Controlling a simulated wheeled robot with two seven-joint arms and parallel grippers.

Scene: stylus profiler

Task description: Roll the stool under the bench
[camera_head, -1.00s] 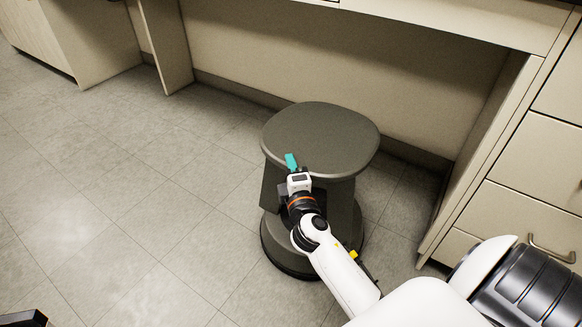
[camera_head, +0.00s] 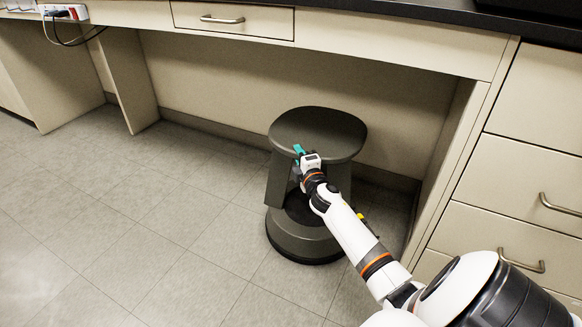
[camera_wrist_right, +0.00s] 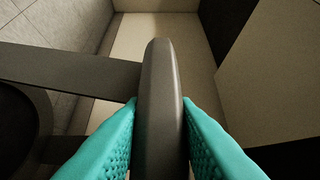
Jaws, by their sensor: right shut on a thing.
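The dark grey stool (camera_head: 318,128) stands upright on the floor at the knee opening of the bench (camera_head: 400,42). Its round base (camera_head: 303,246) appears around the line of the opening's front edge; how far in it is, I cannot tell exactly. My right gripper (camera_head: 299,151) is shut on the near left rim of the stool seat. In the right wrist view, the teal fingers press both sides of the seat rim (camera_wrist_right: 161,95). The fingertips are partly hidden in the head view. My left gripper is out of view.
A drawer cabinet (camera_head: 510,195) borders the opening on the right, and a side panel (camera_head: 133,80) on the left. The back panel (camera_head: 240,85) closes the rear. Open floor (camera_head: 130,215) lies left of the stool. A power strip (camera_head: 62,12) with cables sits at upper left.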

